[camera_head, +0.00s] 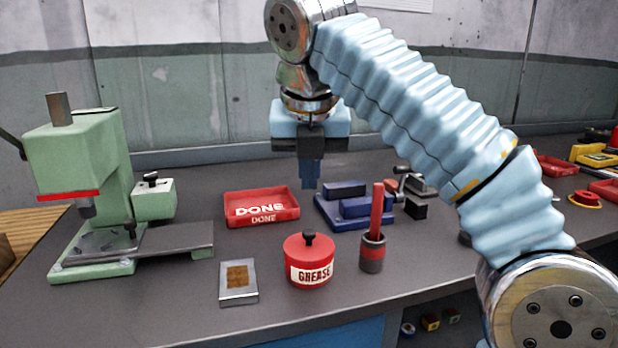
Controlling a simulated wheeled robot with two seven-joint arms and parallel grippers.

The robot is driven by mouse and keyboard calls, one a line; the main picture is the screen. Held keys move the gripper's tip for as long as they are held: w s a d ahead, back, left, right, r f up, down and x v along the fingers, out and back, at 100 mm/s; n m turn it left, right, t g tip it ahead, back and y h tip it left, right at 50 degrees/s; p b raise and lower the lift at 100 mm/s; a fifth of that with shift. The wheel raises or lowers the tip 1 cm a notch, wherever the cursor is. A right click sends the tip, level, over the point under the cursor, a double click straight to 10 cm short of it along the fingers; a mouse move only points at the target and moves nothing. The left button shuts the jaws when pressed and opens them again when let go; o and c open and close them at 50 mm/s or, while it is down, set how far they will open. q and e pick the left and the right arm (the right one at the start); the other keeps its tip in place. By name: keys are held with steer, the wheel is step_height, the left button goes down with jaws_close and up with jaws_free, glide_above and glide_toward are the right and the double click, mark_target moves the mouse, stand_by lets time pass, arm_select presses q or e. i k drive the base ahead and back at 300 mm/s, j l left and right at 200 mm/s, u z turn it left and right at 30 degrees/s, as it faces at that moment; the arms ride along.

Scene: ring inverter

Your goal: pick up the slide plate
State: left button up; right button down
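A small flat metal plate (238,295) with a brown patterned patch on top lies near the front edge of the table, left of the red grease pot; it looks like the slide plate. My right gripper (310,184) points down in the middle of the view, above the table and well behind the plate. Its dark blue fingers overlap from this side, so their gap is hidden. Nothing held shows at the fingertips. My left gripper is not in view.
A green press (75,165) with a flat grey bed stands left. A red DONE tray (262,208), a red grease pot (309,262), a brush in a holder (373,250) and a blue fixture (350,210) stand mid-table. Bare tabletop (150,310) lies left of the plate.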

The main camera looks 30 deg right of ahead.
mark_target(238, 278)
steer(key=k, duration=1)
